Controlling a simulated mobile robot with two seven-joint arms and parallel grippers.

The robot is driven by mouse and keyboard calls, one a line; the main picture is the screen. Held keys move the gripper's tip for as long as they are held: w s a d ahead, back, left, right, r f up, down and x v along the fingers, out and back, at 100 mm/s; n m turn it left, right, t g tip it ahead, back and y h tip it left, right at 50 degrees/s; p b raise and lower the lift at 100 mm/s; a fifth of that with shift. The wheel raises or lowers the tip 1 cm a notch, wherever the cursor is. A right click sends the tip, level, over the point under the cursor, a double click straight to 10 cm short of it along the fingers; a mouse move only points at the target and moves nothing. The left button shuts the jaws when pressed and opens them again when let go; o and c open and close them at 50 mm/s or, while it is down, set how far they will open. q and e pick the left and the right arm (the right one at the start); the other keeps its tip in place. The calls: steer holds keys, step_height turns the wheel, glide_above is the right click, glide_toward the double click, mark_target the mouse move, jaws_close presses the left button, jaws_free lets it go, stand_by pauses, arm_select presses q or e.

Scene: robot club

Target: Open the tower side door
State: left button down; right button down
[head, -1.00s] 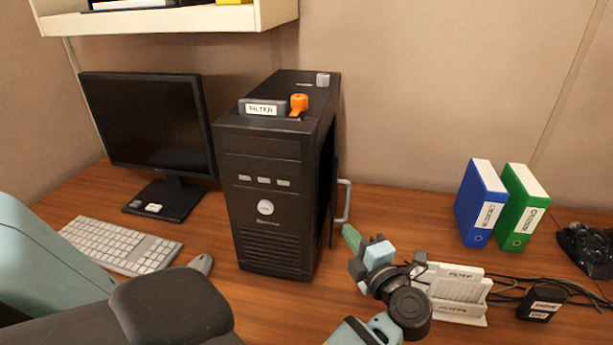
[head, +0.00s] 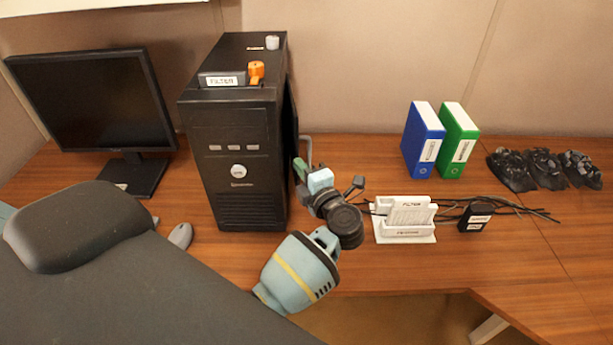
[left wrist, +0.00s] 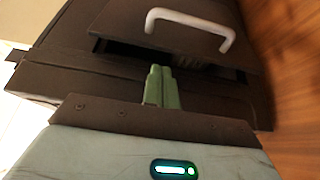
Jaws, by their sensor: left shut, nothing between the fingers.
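The black computer tower (head: 232,150) stands upright on the wooden desk. Its dark side door (left wrist: 165,32) is on the tower's right side and stands slightly ajar, with a dark gap along its edge in the left wrist view. The door's pale bar handle (left wrist: 190,20) shows there, and in the head view the handle (head: 309,150) is partly behind my gripper. My left gripper (head: 299,172) is beside the tower's right side, shut and empty. Its green fingertips (left wrist: 161,70) point at the gap, below the handle in the picture; contact is unclear. My right gripper is not in view.
A white filter holder (head: 404,236) and a black box (head: 475,216) with cables lie right of the gripper. Blue (head: 422,145) and green (head: 458,142) binders stand behind. A monitor (head: 92,105) is left of the tower. Desk between tower and binders is fairly clear.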

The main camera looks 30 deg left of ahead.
arm_select(q)
steer(key=x, duration=0.4)
steer(key=shift+a, duration=0.15)
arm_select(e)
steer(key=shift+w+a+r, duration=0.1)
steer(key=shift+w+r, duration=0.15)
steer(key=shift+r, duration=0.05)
arm_select(q)
steer(key=shift+w, duration=0.1)
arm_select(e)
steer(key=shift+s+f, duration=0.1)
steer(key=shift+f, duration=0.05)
